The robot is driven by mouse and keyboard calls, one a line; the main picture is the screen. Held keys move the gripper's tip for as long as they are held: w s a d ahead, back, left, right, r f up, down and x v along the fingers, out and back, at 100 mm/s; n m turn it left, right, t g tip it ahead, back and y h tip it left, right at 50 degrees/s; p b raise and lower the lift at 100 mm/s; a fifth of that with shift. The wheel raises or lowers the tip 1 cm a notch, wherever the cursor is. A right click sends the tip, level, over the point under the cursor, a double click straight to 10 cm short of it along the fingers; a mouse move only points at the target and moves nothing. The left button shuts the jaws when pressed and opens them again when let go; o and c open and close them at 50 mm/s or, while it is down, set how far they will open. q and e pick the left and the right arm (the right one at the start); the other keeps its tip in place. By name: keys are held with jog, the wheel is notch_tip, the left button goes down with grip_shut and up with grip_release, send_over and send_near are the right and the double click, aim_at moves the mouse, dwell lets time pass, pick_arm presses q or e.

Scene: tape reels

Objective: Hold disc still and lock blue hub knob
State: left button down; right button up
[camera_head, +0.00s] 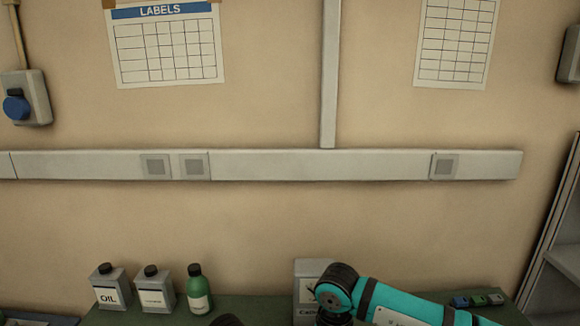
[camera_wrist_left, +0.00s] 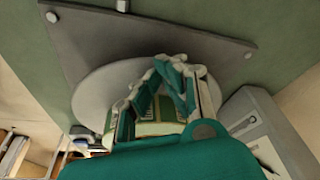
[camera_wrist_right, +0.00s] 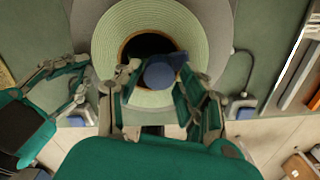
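A reel disc shows in the right wrist view as a grey flange (camera_wrist_right: 84,24) with a pale green tape winding (camera_wrist_right: 112,40) and a dark centre. The blue hub knob (camera_wrist_right: 160,72) stands near the lower part of that centre. My right gripper (camera_wrist_right: 157,78) has its fingers on either side of the knob; contact is not clear. My left gripper (camera_wrist_right: 84,78) is at the disc's left edge. In the left wrist view its fingers (camera_wrist_left: 160,72) angle together in front of the pale disc (camera_wrist_left: 92,98); whether they grip the rim is unclear. The head view shows neither the disc nor the knob.
The disc is in front of a grey plate (camera_wrist_left: 90,38) with bolts. In the head view, an oil can (camera_head: 110,290), another can (camera_head: 155,292) and a green bottle (camera_head: 198,292) stand on the green bench (camera_head: 262,308). A grey box (camera_wrist_left: 252,118) is right of the left gripper.

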pick_arm(q)
jog(key=shift+s+f, duration=0.1)
jog(key=shift+f, duration=0.05)
pick_arm(e)
jog(key=shift+r, duration=0.1)
notch_tip(320, 180, up, 5)
dwell(0.4)
pick_arm(q)
notch_tip(320, 180, up, 6)
jog(key=p, duration=0.7)
jog(key=shift+r+p, duration=0.2)
jog(key=shift+p, duration=0.15)
pick_arm(e)
notch_tip(320, 180, up, 8)
jog(key=shift+f, duration=0.25)
pick_arm(q)
jog(key=shift+f, duration=0.1)
pick_arm(e)
jog(key=shift+w, duration=0.1)
